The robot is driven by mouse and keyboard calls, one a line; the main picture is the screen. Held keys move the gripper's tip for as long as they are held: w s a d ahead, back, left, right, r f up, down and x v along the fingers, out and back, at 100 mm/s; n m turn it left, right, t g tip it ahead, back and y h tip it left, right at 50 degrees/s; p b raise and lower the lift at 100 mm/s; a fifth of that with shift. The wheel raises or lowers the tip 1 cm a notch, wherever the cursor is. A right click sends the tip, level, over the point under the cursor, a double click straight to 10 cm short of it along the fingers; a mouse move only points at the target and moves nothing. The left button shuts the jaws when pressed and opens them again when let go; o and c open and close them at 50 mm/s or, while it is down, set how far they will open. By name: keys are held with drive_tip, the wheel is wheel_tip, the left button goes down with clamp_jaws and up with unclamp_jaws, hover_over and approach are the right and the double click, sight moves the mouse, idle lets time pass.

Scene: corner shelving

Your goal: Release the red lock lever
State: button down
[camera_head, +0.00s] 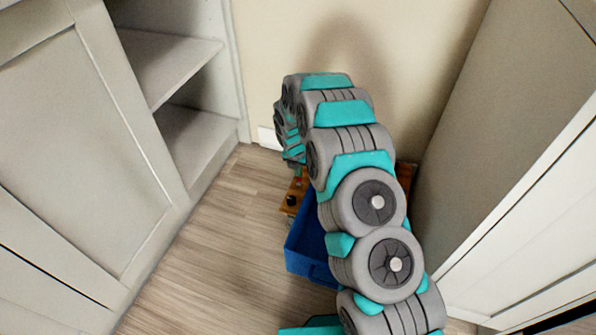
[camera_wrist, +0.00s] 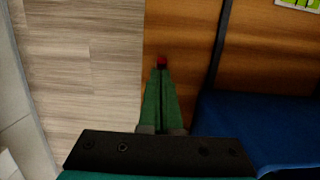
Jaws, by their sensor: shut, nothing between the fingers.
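My gripper (camera_wrist: 162,75) shows in the wrist view with its two green fingers shut together and nothing between them. A small red piece (camera_wrist: 162,61), which looks like the red lock lever, lies right at the fingertips. I cannot tell whether the fingers touch it. It sits over a brown wooden board (camera_wrist: 182,28), and the fingers partly cover its near side. In the head view the wooden board (camera_head: 296,188) shows beside my arm, with a small dark round part on it. My arm hides much of that area there, and I cannot make out the red piece.
A blue bin (camera_head: 306,248) stands on the floor against the board, partly behind my arm; it also shows in the wrist view (camera_wrist: 265,130). Grey cabinets (camera_head: 75,150) with open shelves stand at left, and another cabinet (camera_head: 530,200) at right. The wood floor (camera_head: 215,265) at left is clear.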

drive_tip(key=shift+r+p, duration=0.5)
drive_tip(key=shift+r, duration=0.25)
wheel_tip(320, 180, up, 8)
drive_tip(key=s, duration=0.1)
drive_tip(key=shift+s+a+f, duration=0.15)
drive_tip(key=shift+s+a, duration=0.05)
drive_tip(key=shift+a, duration=0.15)
idle(0.3)
